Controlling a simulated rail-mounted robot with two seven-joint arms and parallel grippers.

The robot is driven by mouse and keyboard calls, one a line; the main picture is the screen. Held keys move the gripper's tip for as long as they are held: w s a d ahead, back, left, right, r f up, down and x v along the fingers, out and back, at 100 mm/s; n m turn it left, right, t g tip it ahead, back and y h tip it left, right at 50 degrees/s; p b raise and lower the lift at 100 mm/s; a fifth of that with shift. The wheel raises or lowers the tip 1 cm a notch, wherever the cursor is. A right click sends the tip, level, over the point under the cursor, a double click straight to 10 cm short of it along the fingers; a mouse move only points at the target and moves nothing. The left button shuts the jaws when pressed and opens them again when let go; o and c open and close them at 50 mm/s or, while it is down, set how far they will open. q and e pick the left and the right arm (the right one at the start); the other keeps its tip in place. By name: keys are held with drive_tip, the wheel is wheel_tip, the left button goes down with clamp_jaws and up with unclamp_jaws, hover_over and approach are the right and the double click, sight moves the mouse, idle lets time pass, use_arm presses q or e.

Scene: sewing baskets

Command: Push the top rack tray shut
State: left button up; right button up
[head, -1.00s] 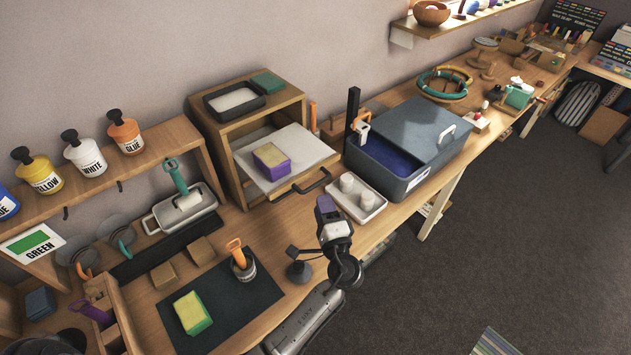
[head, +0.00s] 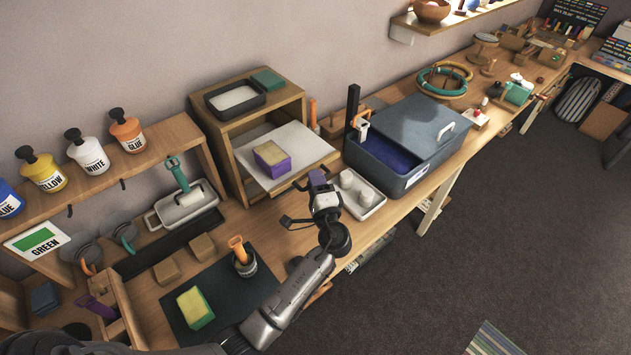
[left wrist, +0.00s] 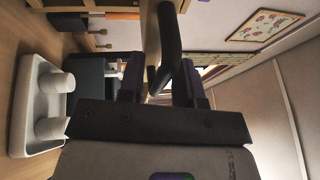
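The top rack tray (head: 309,148) is a pale sheet with a wooden front edge, pulled out of the wooden rack (head: 229,166). A yellow-and-purple block (head: 271,153) rests on it. Its dark bar handle also shows in the left wrist view (left wrist: 168,40). My left gripper (head: 318,182) is at the tray's front edge, by the handle. In the left wrist view my left gripper (left wrist: 158,78) has its fingers apart, with the handle lying across the gap. Whether they touch it I cannot tell. My right gripper is not in view.
A small white tray with two white cups (head: 348,180) stands just right of my left gripper. A blue-grey tub (head: 425,130) is beyond it. A dark mat (head: 262,285) with a jar (head: 244,262) lies in front of the rack. A black dish (head: 212,105) sits on top.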

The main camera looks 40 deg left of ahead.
use_arm(q)
clamp_jaws()
idle(0.3)
drive_tip(key=w+a+b, duration=0.1)
drive_tip(key=a, duration=0.4)
drive_tip(key=w+a+b, duration=0.1)
drive_tip(key=a+b, duration=0.1)
drive_tip(key=a, duration=0.4)
drive_tip(key=w+a+b, duration=0.1)
drive_tip(key=a, duration=0.4)
drive_tip(key=shift+a, duration=0.4)
drive_tip(key=shift+f, duration=0.1)
drive_tip(key=shift+s+a, duration=0.1)
